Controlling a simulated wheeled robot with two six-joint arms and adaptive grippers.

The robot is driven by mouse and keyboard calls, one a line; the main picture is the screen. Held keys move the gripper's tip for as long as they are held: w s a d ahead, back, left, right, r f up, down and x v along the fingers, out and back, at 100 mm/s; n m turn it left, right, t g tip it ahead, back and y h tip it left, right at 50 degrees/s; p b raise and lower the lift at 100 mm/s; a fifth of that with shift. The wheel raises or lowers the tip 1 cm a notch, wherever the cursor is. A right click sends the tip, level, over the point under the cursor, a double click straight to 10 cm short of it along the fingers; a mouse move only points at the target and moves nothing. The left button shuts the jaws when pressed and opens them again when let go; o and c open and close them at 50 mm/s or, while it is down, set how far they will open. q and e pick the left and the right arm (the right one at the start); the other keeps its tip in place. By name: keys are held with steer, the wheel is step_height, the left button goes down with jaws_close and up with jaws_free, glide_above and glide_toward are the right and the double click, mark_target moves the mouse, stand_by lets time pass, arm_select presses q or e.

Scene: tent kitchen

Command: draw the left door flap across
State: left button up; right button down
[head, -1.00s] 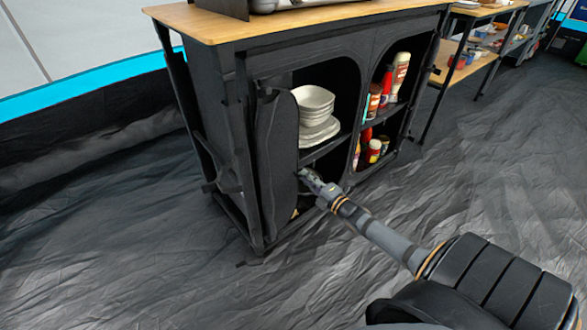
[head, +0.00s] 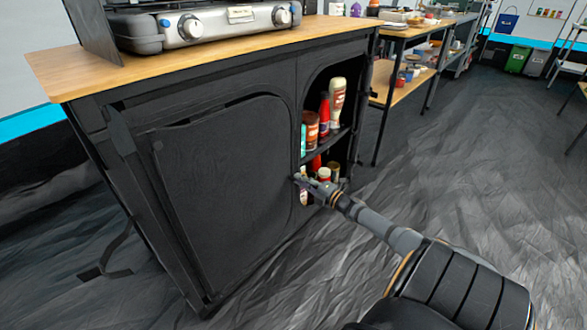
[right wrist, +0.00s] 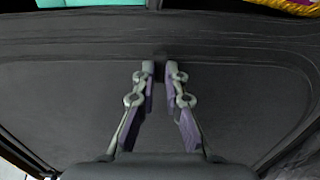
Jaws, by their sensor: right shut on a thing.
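The left door flap (head: 222,180) is a black fabric panel on the front of the black cabinet. It lies across the left opening and hides the shelves behind it. My right gripper (head: 298,181) is at the flap's right edge, by the post between the two openings. In the right wrist view, the fingertips (right wrist: 161,72) are close together on a small dark tab at the edge of the flap (right wrist: 225,105). My left gripper is not in view.
The right opening is uncovered and shows bottles and jars (head: 324,115) on its shelves. A stove (head: 200,28) stands on the wooden top (head: 75,75). Another table (head: 390,80) with items stands behind at the right. The grey floor (head: 470,150) at the right is clear.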

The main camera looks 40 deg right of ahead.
steer(key=shift+d, duration=0.65)
steer(key=c, duration=1.4)
jaws_free()
steer(key=shift+d, duration=0.1)
steer(key=s, duration=1.2)
steer(key=shift+d, duration=0.4)
